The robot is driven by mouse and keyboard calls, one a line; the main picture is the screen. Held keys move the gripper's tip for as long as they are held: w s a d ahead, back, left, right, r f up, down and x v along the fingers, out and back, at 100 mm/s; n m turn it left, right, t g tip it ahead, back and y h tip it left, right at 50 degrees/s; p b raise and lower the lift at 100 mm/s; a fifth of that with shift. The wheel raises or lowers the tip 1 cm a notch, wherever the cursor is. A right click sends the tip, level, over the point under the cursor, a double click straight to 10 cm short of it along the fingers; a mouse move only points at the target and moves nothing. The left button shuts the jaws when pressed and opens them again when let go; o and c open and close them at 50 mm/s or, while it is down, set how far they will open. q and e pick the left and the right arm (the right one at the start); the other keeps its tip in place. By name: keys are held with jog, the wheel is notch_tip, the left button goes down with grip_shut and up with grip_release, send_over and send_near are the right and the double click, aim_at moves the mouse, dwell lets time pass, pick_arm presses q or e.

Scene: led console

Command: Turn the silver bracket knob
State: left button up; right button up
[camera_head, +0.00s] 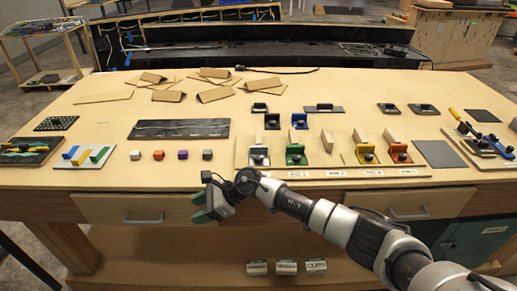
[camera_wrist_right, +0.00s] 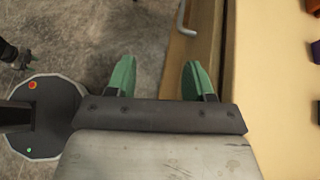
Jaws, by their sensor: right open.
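The silver bracket (camera_head: 259,151) stands on the board at the left end of a row of coloured brackets, with a dark round knob low on its front. My right gripper (camera_head: 200,206) is in front of the table's front edge, left of the silver bracket and apart from it. Its two green fingers are spread, with nothing between them; they also show in the right wrist view (camera_wrist_right: 160,78) over the floor beside the table edge. The bracket is not seen in the wrist view.
Green (camera_head: 296,154), yellow (camera_head: 365,151) and orange (camera_head: 398,152) brackets stand to the right on the same board. Several small cubes (camera_head: 182,155) sit to the left. A drawer handle (camera_head: 144,218) sticks out below the tabletop. The tabletop's front strip is mostly clear.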

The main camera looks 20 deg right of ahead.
jog(key=w+d+r+n+h+p, duration=0.1)
jog(key=w+d+r+n+h, duration=0.2)
jog(key=d+r+n+h, duration=0.5)
jog(key=n+t+h+p, duration=0.1)
jog(key=n+t+h, duration=0.1)
jog(key=n+h, duration=0.35)
send_near(259, 157)
pick_arm(q)
jog(key=r+p, duration=0.1)
jog(key=r, duration=0.1)
jog(key=a+r+p, duration=0.1)
jog(key=r, duration=0.2)
pick_arm(e)
jog(key=shift+m+h, duration=0.25)
jog(key=shift+h, duration=0.1)
jog(key=x, duration=0.8)
jog(key=shift+w+a+f, duration=0.15)
jog(key=shift+a+f, duration=0.1)
jog(key=shift+f, duration=0.05)
jog(key=shift+c, duration=0.2)
